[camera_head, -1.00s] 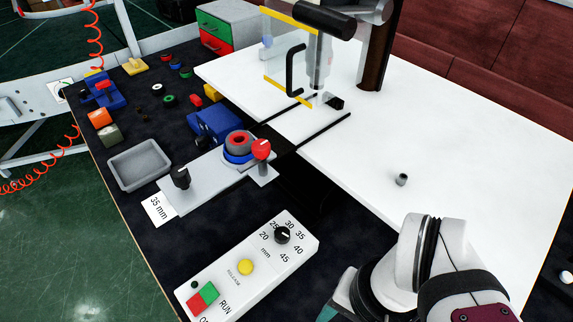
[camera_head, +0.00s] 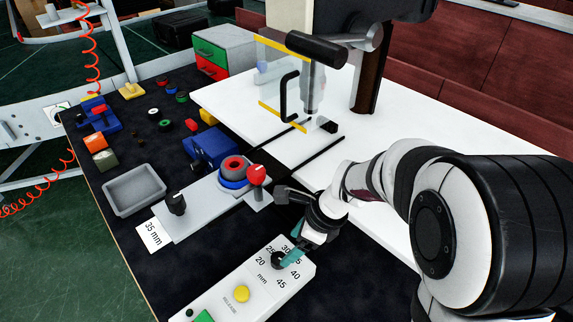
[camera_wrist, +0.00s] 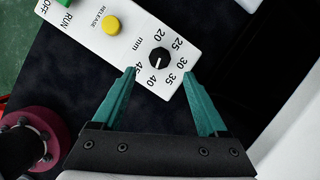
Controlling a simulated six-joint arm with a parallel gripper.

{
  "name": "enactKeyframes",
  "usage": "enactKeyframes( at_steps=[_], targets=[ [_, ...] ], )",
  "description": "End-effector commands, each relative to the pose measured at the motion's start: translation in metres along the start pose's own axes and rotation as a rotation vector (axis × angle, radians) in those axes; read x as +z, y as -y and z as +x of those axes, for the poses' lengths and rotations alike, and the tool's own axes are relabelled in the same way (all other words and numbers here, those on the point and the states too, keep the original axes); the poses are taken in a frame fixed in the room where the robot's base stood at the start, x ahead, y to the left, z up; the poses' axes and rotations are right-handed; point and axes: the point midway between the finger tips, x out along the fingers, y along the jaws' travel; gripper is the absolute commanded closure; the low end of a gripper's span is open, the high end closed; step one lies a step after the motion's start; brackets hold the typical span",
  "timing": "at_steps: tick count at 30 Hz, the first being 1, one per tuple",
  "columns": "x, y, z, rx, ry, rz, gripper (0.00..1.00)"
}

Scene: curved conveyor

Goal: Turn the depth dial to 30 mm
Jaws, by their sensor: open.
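The depth dial (camera_head: 278,260) is a small black knob on a white control box (camera_head: 262,283). It is ringed by numbers from 20 to 45 with "mm" beside it. In the wrist view the dial (camera_wrist: 159,58) has a white mark pointing toward the 35 to 40 side; the exact setting is hard to read. My gripper (camera_head: 294,244) is open and empty over the dial end of the box. In the wrist view its teal fingertips (camera_wrist: 160,73) are spread to either side, with the dial between and slightly beyond them. I see no contact with the dial.
The box also has a yellow release button (camera_head: 242,294) and a green button (camera_head: 204,316). A grey plate with black and red knobs (camera_head: 257,174) lies behind, beside a "35 mm" card (camera_head: 153,233). A grey tray (camera_head: 134,189) stands left. The white table (camera_head: 400,135) is mostly clear.

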Motion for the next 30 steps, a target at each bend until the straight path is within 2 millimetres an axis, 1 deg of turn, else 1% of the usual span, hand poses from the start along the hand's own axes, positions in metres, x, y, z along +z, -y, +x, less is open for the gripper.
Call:
enactKeyframes(
  at_steps=[1, 3, 6, 9, 13, 20, 21, 26, 30],
  targets=[
    [0.0, -0.001, 0.015, 0.007, -0.002, 0.001, 0.24],
    [0.0, -0.001, 0.033, 0.006, -0.002, 0.0, 0.24],
    [0.0, -0.001, 0.052, 0.004, -0.002, 0.0, 0.24],
    [0.0, -0.001, 0.065, 0.002, -0.001, -0.001, 0.24],
    [0.0, 0.0, 0.071, 0.0, -0.001, -0.002, 0.24],
    [0.0, 0.0, 0.072, 0.0, -0.001, -0.002, 0.24],
    [0.0, 0.0, 0.072, 0.0, -0.001, -0.002, 0.31],
    [0.0, 0.0, 0.072, 0.0, -0.001, -0.002, 0.6],
    [0.0, 0.0, 0.072, 0.0, -0.001, -0.002, 0.85]
  ],
)
